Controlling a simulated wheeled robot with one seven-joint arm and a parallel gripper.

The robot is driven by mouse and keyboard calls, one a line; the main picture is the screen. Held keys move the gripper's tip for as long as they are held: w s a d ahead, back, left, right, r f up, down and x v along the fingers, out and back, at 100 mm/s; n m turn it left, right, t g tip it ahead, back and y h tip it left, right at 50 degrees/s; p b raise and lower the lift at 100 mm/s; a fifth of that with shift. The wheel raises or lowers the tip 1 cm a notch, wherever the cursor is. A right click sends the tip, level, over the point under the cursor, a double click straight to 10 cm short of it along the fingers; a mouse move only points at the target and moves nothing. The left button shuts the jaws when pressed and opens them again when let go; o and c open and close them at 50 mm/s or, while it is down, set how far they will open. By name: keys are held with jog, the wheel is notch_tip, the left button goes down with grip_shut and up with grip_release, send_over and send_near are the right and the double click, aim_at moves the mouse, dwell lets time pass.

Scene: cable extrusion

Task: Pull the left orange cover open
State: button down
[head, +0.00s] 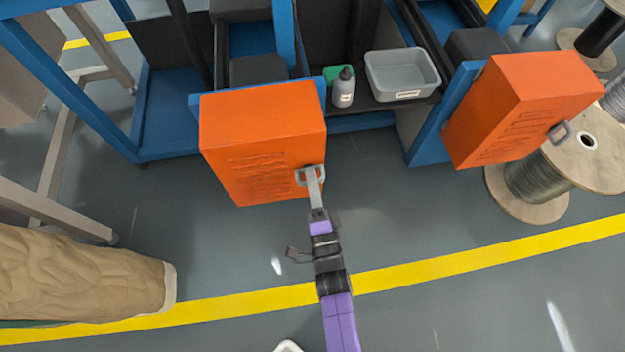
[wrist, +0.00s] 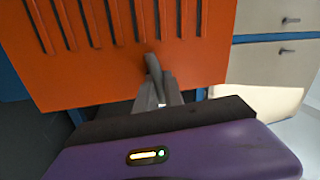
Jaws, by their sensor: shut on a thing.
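The left orange cover (head: 262,138) is a box-shaped housing with slots on its front, on a blue frame at the picture's centre left. Its grey handle (head: 302,176) is at the lower right of its front face. My gripper (head: 313,177) is at this handle and shut on it. In the wrist view the slotted orange cover (wrist: 120,50) fills the upper part, and the fingers (wrist: 158,95) meet at the grey handle (wrist: 154,68). The fingers partly hide the handle. A second orange cover (head: 530,100) with its own handle (head: 559,132) is at the right.
A grey bin (head: 402,75) and a grey bottle (head: 344,88) stand on a dark shelf between the covers. Wooden cable spools (head: 580,160) stand at the right. A tan wrapped bulky object (head: 80,275) lies at the lower left.

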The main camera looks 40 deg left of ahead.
jog(key=shift+d+m, duration=0.1)
jog(key=shift+m, duration=0.6)
jog(key=s+a+b, duration=0.1)
jog(key=s, duration=1.2)
jog(key=shift+s, duration=0.15)
jog(key=c, duration=1.5)
grip_release()
jog(key=shift+o, duration=0.2)
jog(key=p+v, duration=0.1)
jog(key=v, duration=0.6)
jog(key=shift+s+d, duration=0.2)
jog(key=shift+d, duration=0.05)
